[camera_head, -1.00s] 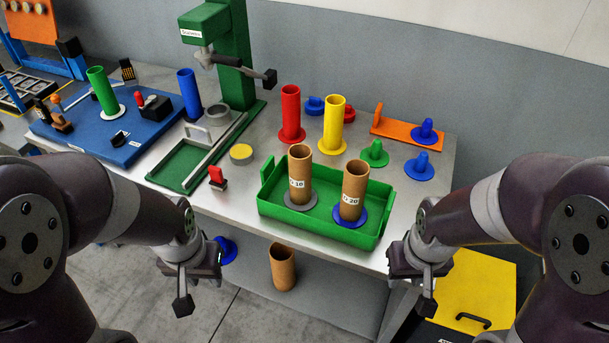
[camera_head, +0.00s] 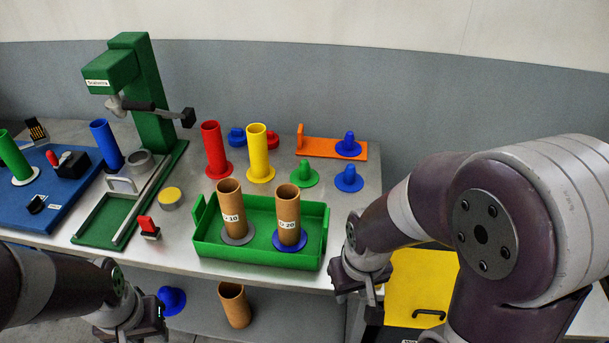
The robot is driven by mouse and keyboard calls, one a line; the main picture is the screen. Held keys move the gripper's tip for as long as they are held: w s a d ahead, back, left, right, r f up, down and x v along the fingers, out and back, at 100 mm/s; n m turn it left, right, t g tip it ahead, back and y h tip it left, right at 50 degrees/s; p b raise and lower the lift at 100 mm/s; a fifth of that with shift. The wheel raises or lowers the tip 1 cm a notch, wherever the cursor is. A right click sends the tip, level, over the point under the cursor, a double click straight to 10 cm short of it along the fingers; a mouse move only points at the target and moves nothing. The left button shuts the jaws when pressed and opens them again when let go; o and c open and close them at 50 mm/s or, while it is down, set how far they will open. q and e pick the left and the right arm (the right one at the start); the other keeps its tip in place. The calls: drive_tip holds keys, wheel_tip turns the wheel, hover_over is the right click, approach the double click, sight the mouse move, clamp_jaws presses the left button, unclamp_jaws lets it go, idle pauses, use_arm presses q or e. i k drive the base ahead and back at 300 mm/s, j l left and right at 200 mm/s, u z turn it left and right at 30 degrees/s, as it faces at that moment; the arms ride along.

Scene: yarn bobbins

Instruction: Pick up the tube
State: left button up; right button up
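Two brown cardboard tubes stand upright in a green tray (camera_head: 222,255) on the table. The left tube (camera_head: 231,205), labelled 10, is on a grey base. The right tube (camera_head: 288,208), labelled 20, is on a blue base. Another brown tube (camera_head: 235,305) stands below the table's front edge. A red tube (camera_head: 213,148) and a yellow tube (camera_head: 258,150) stand behind the tray. My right gripper (camera_head: 357,296) hangs right of the tray, in front of the table edge, open and empty. My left gripper (camera_head: 130,325) is at the bottom left, partly cut off, apparently open and empty.
A green machine (camera_head: 150,85) stands at the back left, beside a blue board (camera_head: 60,205) with a blue tube (camera_head: 106,145) and a green tube (camera_head: 14,158). Blue and green pegged bases and an orange bracket (camera_head: 335,150) lie back right. A yellow panel (camera_head: 420,285) is low at right.

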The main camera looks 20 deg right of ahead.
sight(228, 189)
drive_tip(key=i+j, duration=0.2)
drive_tip(key=i+j+z, duration=0.2)
drive_tip(key=j+z, duration=0.15)
drive_tip(key=i+j+z, duration=0.1)
drive_tip(key=j+z, duration=0.25)
drive_tip(key=i+j+z, duration=0.1)
drive_tip(key=j+z, duration=0.25)
drive_tip(key=j, duration=0.15)
drive_tip(key=j+z, duration=0.35)
drive_tip(key=j, duration=0.05)
